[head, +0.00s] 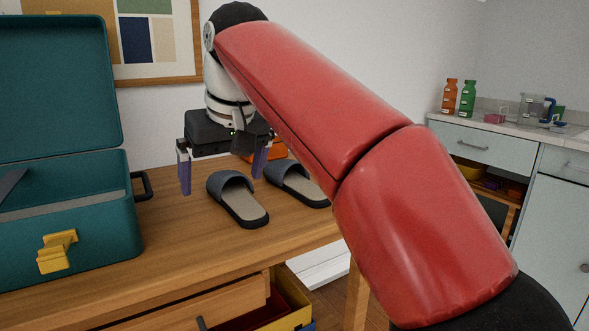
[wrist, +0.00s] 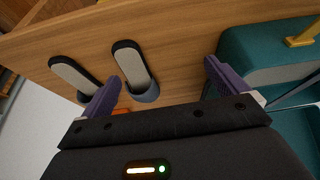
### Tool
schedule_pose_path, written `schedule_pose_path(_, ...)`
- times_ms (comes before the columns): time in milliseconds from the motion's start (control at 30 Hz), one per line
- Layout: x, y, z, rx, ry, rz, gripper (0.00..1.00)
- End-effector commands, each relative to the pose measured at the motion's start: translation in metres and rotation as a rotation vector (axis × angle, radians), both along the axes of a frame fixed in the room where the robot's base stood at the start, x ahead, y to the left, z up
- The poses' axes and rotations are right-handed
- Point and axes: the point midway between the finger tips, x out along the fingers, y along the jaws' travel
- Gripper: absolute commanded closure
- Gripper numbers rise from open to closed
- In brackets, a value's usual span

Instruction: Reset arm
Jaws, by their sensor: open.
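My gripper (head: 222,172) hangs from my red arm above the wooden desk in the head view. Its two purple-grey fingers are wide apart with nothing between them. In the wrist view the gripper (wrist: 160,88) also shows open. A dark slipper (head: 238,199) with a pale insole lies on the desk just in front of the gripper. A second matching slipper (head: 298,184) lies to its right, partly hidden by my arm. Both slippers also show in the wrist view, one nearer the middle (wrist: 133,68) and one at the left (wrist: 74,76).
An open teal case (head: 98,240) with a yellow latch stands on the desk (head: 185,236) at the left. An orange item (head: 279,154) lies behind the slippers, partly hidden. An open drawer (head: 190,305) juts out below. A counter (head: 520,137) with bottles stands at the far right.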

Motion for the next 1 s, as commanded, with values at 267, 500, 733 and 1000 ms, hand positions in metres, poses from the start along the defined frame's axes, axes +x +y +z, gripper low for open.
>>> schedule_pose_path(267, -0.005, -0.028, -0.008, -0.005, -0.014, -0.054, 0.02)
schedule_pose_path(500, -0.016, -0.067, -0.026, -0.010, -0.030, -0.129, 0.02)
schedule_pose_path(733, -0.042, -0.129, -0.065, -0.013, -0.051, -0.250, 0.02)
schedule_pose_path(1000, -0.114, -0.223, -0.166, 0.001, -0.084, -0.468, 0.02)
